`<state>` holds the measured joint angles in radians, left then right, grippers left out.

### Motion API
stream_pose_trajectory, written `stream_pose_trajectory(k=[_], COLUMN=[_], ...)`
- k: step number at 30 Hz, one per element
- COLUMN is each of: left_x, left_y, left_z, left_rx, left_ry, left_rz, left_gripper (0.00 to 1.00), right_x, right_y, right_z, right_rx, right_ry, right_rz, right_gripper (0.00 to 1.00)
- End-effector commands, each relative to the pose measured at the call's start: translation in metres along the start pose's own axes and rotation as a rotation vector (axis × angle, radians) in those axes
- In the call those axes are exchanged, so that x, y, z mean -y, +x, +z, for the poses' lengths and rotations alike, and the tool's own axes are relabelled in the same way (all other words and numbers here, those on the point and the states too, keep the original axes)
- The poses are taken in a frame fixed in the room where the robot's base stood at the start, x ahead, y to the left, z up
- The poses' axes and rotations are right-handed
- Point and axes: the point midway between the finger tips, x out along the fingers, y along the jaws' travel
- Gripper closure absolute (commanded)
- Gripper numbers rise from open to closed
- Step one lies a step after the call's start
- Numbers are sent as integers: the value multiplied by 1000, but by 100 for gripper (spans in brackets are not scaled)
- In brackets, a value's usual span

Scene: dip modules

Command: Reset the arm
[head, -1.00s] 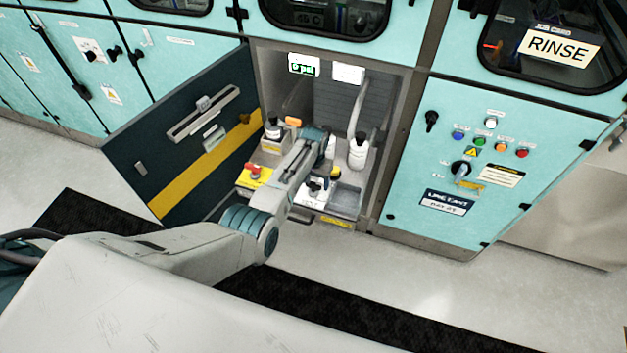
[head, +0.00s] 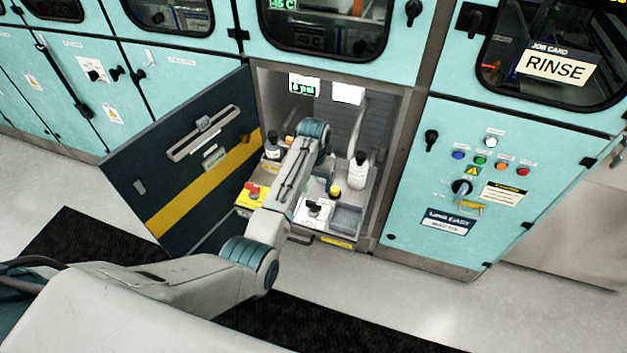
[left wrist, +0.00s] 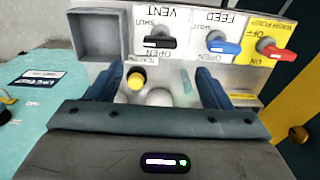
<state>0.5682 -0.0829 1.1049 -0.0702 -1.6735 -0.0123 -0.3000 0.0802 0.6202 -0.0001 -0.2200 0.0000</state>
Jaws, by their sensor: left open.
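My left arm (head: 290,185) reaches from the lower left into the open lower cabinet (head: 385,150). Its teal wrist joint (head: 315,130) is over the back of the cabinet shelf, and the arm hides the gripper in the head view. In the left wrist view my left gripper (left wrist: 157,88) is open, with its two blue fingers apart. A white rounded top (left wrist: 158,97) and a yellow cap (left wrist: 136,78) show between or beyond the fingers. Nothing is visibly gripped. My right gripper is in neither view.
The dark cabinet door (head: 190,160) stands open at the left. A white bottle (head: 357,172) stands right of the arm. Black, blue and red switches (left wrist: 225,48) and a grey tray (left wrist: 97,35) line the shelf front.

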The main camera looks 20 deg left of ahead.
Motion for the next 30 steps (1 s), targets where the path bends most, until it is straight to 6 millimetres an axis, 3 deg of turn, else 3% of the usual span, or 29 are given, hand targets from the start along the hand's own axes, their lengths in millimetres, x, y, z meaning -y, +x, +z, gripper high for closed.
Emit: stream_pose_trajectory(k=[6, 22, 26, 30], left_x=[0, 1, 10, 28], left_y=[-12, -10, 4, 24], left_z=[0, 4, 26, 77], left_rx=[0, -2, -17, -56], left_ry=[0, -2, -14, -34], left_rz=[0, -1, -6, -20], left_gripper=[27, 27, 27, 27], right_x=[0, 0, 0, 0], right_y=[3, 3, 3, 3], right_z=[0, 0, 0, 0], right_rx=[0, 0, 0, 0], right_ry=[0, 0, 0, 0], right_rz=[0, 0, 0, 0], right_gripper=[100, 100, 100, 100])
